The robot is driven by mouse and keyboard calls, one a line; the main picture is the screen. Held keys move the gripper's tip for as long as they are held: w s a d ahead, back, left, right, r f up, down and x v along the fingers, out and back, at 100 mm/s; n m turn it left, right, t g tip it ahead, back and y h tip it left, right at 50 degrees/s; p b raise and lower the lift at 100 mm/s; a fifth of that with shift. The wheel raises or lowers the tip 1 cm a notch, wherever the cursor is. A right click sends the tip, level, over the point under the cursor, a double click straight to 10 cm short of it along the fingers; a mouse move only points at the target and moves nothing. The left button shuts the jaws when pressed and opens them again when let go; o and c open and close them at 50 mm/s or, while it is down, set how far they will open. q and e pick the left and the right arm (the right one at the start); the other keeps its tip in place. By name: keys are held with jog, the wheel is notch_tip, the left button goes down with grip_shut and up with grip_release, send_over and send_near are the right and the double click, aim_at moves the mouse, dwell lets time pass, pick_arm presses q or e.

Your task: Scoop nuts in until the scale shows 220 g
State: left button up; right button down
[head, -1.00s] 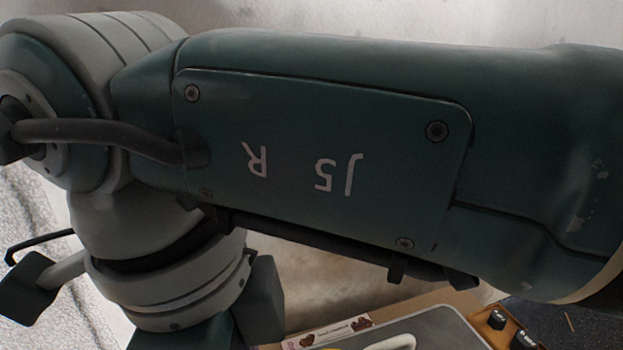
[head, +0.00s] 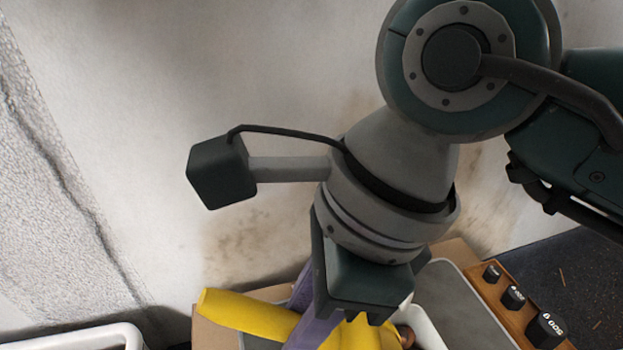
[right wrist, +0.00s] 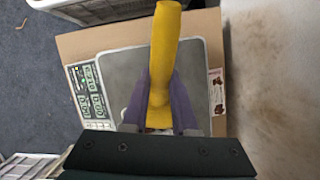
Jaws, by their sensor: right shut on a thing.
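My right gripper (right wrist: 160,112) has purple fingers and is shut on a yellow scoop (right wrist: 164,50). In the head view the yellow scoop (head: 243,313) lies across the purple fingers at the bottom edge, over the scale area. A bit of brown (head: 406,336), perhaps a nut, shows beside the scoop's right end. The grey plate of the scale (right wrist: 203,65) is under the scoop in the right wrist view. A white curved rim (head: 430,330) stands right of the gripper; what it belongs to is partly hidden. The scale's reading cannot be made out. My left gripper is not in view.
A wooden block with several black weights (head: 514,297) sits right of the plate. A white crate (head: 105,338) is at the bottom left. A panel with green markings (right wrist: 90,90) lies left of the plate. Brown cardboard (right wrist: 80,45) surrounds the plate.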

jog(key=shift+d+r+y, duration=0.75)
jog(key=shift+y, duration=0.25)
jog(key=shift+w+d+r+y+b, duration=0.15)
jog(key=shift+d+r+y+b, duration=0.25)
jog(key=shift+d+y+b, duration=0.25)
jog(key=shift+r, duration=0.1)
jog(key=shift+a+h+p, duration=0.35)
jog(key=shift+a+p, duration=0.05)
jog(key=shift+p, duration=0.15)
jog(key=shift+a+f+h, duration=0.9)
jog(key=shift+f+h, duration=0.05)
jog(key=shift+h, duration=0.05)
jog(key=a+f+h+b, duration=0.2)
jog(key=f+h, duration=0.1)
jog(key=shift+f, duration=0.25)
jog(key=shift+s+a+h+b, duration=0.25)
jog(key=shift+h+b, duration=0.1)
jog(key=shift+h, duration=0.15)
jog(key=shift+a+r+t+h+b, duration=0.1)
jog(key=shift+a+t+h+b, duration=0.05)
jog(key=shift+h+b, duration=0.4)
jog(key=shift+a+r+t+h+b, duration=0.15)
jog(key=shift+h+b, duration=0.2)
jog(key=shift+h, duration=0.3)
jog(key=shift+d+r+p, duration=0.1)
jog(key=shift+r+p, duration=1.05)
jog(key=shift+r, duration=0.5)
jog(key=shift+f, duration=0.1)
